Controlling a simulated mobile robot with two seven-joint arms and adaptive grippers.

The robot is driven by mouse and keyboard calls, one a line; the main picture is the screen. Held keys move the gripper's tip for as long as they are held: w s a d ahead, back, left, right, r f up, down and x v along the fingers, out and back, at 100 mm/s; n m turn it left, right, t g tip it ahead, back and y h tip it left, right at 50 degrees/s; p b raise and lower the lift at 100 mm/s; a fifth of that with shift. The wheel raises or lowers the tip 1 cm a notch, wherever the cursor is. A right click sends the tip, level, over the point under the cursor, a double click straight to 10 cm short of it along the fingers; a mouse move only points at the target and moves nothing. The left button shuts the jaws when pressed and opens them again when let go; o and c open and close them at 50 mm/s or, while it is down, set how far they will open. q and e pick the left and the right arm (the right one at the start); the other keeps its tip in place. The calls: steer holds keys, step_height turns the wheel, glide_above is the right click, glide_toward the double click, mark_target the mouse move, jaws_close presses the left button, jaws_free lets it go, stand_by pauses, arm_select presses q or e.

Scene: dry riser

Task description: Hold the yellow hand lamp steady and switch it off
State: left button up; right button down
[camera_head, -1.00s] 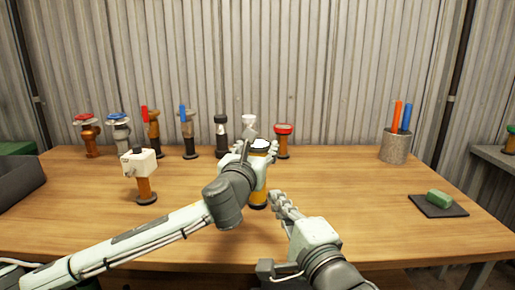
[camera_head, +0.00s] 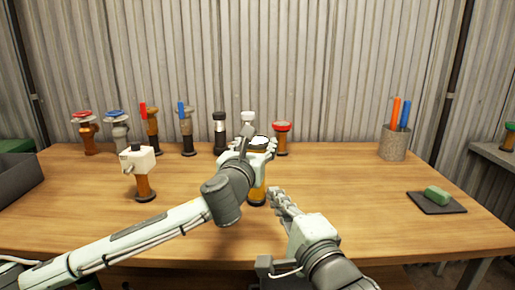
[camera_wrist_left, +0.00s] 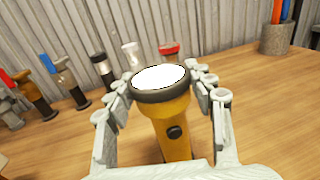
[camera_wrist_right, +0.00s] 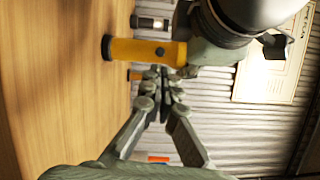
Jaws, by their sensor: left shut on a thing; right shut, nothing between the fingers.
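The yellow hand lamp (camera_head: 257,188) stands upright on the table, with a dark rim and a bright white lens on top. A dark round button (camera_wrist_left: 175,132) shows on its yellow body in the left wrist view. My left gripper (camera_head: 258,147) is shut on the lamp, its fingers on either side just below the rim. My right gripper (camera_head: 274,194) is shut and empty, to the right of and nearer than the lamp. In the right wrist view, its fingertips (camera_wrist_right: 162,76) appear close to the lamp (camera_wrist_right: 135,51) and do not clearly touch it.
Several valves and lamps stand along the back, including a red-topped one (camera_head: 282,138). A white-headed fitting (camera_head: 140,172) stands at left. A metal cup (camera_head: 393,143) with sticks and a green block (camera_head: 437,194) on a dark mat are at right. The table's right middle is clear.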

steer(key=shift+n, duration=0.6)
steer(key=shift+x, duration=3)
steer(key=shift+w+r, duration=0.2)
